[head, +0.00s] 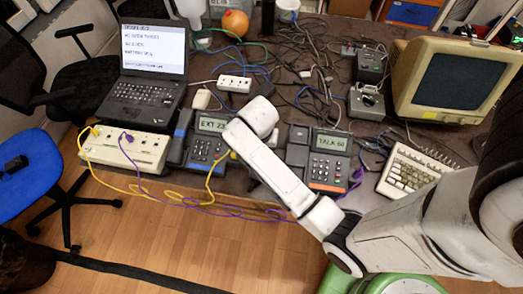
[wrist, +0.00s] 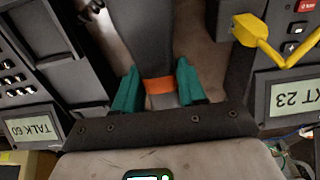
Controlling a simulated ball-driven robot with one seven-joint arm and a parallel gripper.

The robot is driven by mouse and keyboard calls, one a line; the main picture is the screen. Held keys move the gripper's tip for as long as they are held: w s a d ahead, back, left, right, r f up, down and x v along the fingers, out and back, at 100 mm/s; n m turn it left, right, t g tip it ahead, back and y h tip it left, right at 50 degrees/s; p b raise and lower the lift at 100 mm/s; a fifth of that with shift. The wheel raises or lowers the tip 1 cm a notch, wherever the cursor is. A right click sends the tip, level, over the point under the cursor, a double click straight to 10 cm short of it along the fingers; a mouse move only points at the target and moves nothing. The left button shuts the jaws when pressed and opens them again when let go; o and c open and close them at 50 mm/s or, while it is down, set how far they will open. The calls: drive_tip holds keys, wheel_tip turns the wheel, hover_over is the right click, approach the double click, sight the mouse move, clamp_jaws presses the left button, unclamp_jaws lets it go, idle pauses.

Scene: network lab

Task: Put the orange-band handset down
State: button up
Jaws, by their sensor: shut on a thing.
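In the wrist view my gripper (wrist: 158,90) has teal fingers shut on the dark handset (wrist: 159,55), on either side of its orange band (wrist: 158,86). The handset runs up away from the fingers. In the head view my white wrist and forearm hide the gripper and handset, between the two desk phones. The right phone (head: 328,175) reads "TALK 60", and its handset rest (head: 297,146) looks empty; it also shows at the left of the wrist view (wrist: 40,128). The left phone (head: 205,150) reads "EXT 23" and has a dark handset (head: 179,138) on its left side.
A cream box (head: 125,147) with yellow and purple cables and a laptop (head: 148,70) stand on the left. A keyboard (head: 410,170) and old monitor (head: 450,80) stand on the right. Tangled cables (head: 300,75) and a power strip (head: 234,84) lie behind the phones.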

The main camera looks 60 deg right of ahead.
drive_tip(key=shift+f+p, duration=0.3)
drive_tip(key=shift+f, duration=1.25)
drive_tip(key=shift+f, duration=0.1)
drive_tip(key=o, duration=1.1)
drive_tip(key=shift+o, duration=0.2)
